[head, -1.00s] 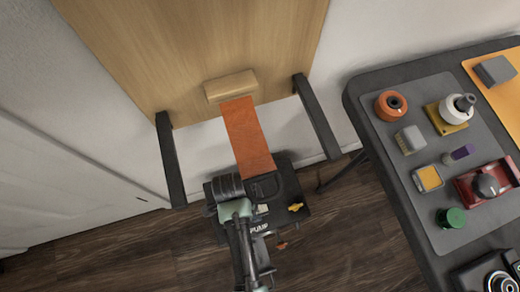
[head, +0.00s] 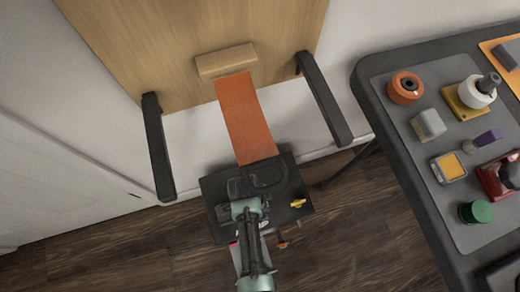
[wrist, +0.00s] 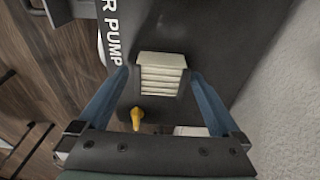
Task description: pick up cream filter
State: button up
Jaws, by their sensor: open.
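The cream filter (wrist: 162,76), a small ribbed block, sits on the black pump unit (wrist: 215,30) in the wrist view. My gripper (wrist: 158,73) is open, with its two blue fingers reaching to either side of the filter. Small gaps seem to show between the fingertips and the block; I cannot tell whether either one touches. In the head view my gripper (head: 241,188) is over the pump unit (head: 289,180), and the arm hides the filter there.
A yellow valve handle (wrist: 137,118) sticks out of the pump close to the filter. An orange strip (head: 245,120) runs from a wooden block (head: 227,61) to the pump. Two dark rails (head: 325,100) flank it. A table (head: 405,190) with several parts stands at right.

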jog(key=shift+f, duration=0.15)
jog(key=c, duration=1.3)
